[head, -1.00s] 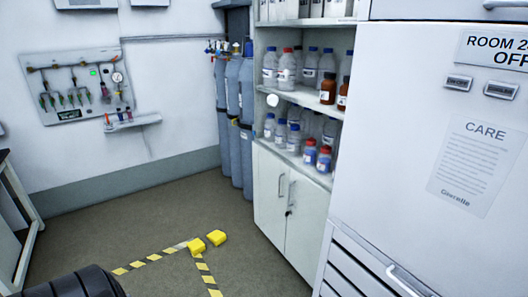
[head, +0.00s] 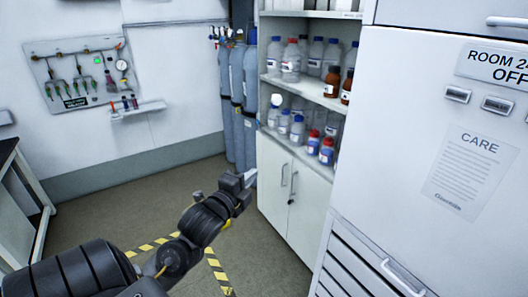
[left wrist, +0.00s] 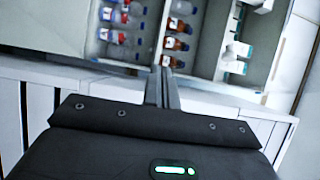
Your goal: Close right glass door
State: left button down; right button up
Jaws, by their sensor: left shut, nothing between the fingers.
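The tall white cabinet (head: 290,198) has open-looking upper shelves with bottles; I cannot clearly make out a glass door pane across them in the head view. A round white knob or disc (head: 276,100) shows at the shelves' left edge. My left gripper (head: 249,177) is at the end of the arm reaching from the lower left, in front of the cabinet's lower left side and below the shelves. In the left wrist view its fingers (left wrist: 162,88) are shut together and empty, pointing toward the bottle shelves. A pale grey panel (left wrist: 40,25) lies left of them; I cannot tell if it is the door. My right gripper is not in view.
Blue-grey gas cylinders (head: 237,100) stand against the wall left of the cabinet. A large white unit (head: 385,140) with a drawer handle (head: 400,278) fills the right. Yellow-black tape (head: 217,270) marks the floor, which is open to the left. A bench (head: 15,200) stands far left.

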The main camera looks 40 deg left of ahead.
pick_arm(q)
jog(key=shift+w+b, duration=1.2)
jog(key=shift+b, duration=1.75)
send_near(271, 146)
jog(key=w+d, duration=0.2)
jog(key=w, duration=0.1)
jog(key=shift+w+a+r+p, duration=0.1)
jog(key=shift+w+a+p, duration=0.7)
jog(key=shift+p, duration=0.2)
jog(key=shift+w+a, duration=0.45)
jog(key=shift+a, duration=0.3)
jog(key=shift+w, duration=0.1)
